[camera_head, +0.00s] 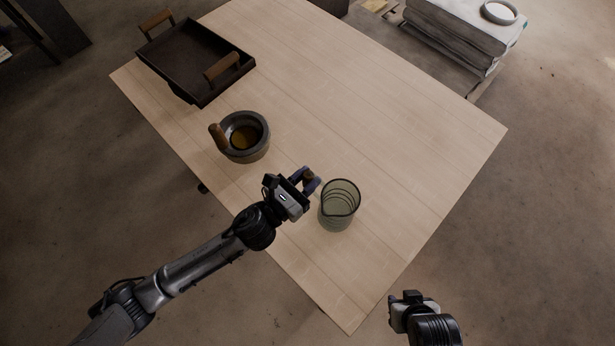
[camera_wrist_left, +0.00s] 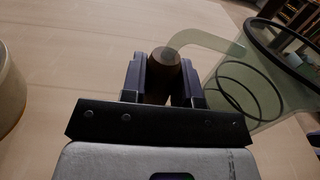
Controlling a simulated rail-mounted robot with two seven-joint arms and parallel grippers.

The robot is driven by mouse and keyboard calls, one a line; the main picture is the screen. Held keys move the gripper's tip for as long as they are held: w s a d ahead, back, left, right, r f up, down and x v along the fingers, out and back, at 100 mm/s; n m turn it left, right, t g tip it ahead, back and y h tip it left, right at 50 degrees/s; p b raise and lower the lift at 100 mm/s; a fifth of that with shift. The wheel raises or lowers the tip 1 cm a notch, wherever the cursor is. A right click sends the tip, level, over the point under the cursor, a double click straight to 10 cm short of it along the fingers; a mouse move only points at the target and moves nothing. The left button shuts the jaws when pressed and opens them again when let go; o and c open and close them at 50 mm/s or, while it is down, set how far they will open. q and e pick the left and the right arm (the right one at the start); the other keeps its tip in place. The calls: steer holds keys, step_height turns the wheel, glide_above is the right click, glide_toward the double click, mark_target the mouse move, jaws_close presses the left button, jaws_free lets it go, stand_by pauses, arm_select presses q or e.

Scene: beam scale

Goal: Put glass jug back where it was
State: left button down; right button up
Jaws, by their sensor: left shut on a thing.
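The glass jug (camera_head: 338,210) is greenish and clear, upright over the near right part of the table. My left gripper (camera_head: 308,180) is at its left side, shut on the brown grip of its handle. In the left wrist view the brown end (camera_wrist_left: 163,62) shows between the fingers, and a glass strip joins it to the jug (camera_wrist_left: 245,95). I cannot tell whether the jug's base touches the table. My right gripper (camera_head: 407,300) is low on the right, off the table's edge; its fingers are too unclear to read.
A stone mortar (camera_head: 258,150) with a wooden pestle (camera_head: 218,138) stands left of the jug. A dark tray (camera_head: 185,75) with wooden handles sits at the far left corner of the wooden table (camera_head: 350,110). The table's middle and right are clear.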

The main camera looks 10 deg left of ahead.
arm_select(q)
steer(key=shift+w, duration=0.1)
steer(key=c, duration=0.9)
jaws_free()
steer(key=shift+o, duration=0.2)
steer(key=shift+r, duration=0.15)
steer(key=b+v, duration=0.1)
steer(key=v, duration=1.1)
